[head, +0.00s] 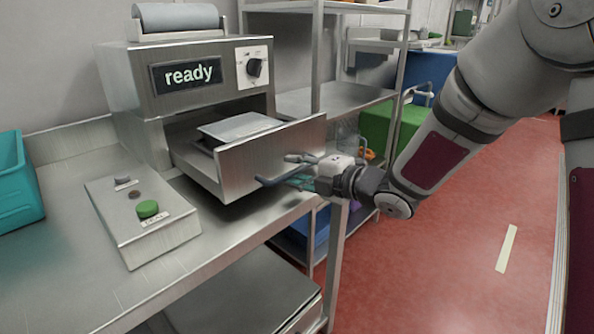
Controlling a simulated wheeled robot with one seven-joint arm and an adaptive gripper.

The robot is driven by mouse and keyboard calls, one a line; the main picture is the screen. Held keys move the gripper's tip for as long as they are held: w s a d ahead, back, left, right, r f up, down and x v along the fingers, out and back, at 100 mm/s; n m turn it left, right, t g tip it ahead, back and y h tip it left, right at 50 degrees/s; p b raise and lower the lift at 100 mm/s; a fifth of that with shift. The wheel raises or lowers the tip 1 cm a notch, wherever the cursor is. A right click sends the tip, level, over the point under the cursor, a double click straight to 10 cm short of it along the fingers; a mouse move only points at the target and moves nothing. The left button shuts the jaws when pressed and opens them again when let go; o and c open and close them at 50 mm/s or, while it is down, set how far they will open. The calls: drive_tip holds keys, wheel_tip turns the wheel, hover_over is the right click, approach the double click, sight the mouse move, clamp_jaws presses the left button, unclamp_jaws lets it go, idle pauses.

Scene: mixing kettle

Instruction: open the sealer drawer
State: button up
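A dark handle (278,181) is on the drawer front. My gripper (292,172) is at the drawer front, by the right part of the handle. Its fingers are small and overlap the handle, so I cannot tell whether they are closed around it.
The sealer stands on a steel table (85,265). A control box (150,225) with a green button is in front of it, and a teal bin (15,185) is at the left edge. A metal shelf (340,96) stands behind. Red floor (465,240) is clear to the right.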

drive_tip(key=v, duration=1.2)
drive_tip(key=d+r+m+t+h, duration=0.2)
drive_tip(key=d+m+h, duration=0.7)
drive_tip(key=d+m, duration=0.15)
drive_tip(key=s+d+m+g+h, duration=0.2)
drive_tip(key=s+d+m+h, duration=0.3)
drive_tip(key=s+d+m, duration=0.15)
drive_tip(key=s+a+f+m+g+y, duration=0.15)
drive_tip(key=s+m+g, duration=0.4)
drive_tip(key=s, duration=0.85)
drive_tip(key=s+a+f+m+g, duration=0.2)
drive_tip(key=s+m+g, duration=0.3)
drive_tip(key=s, duration=0.9)
wheel_tip(320, 180, up, 20)
drive_tip(key=t+p, duration=0.4)
drive_tip(key=p, duration=1.4)
drive_tip(key=shift+t, duration=0.35)
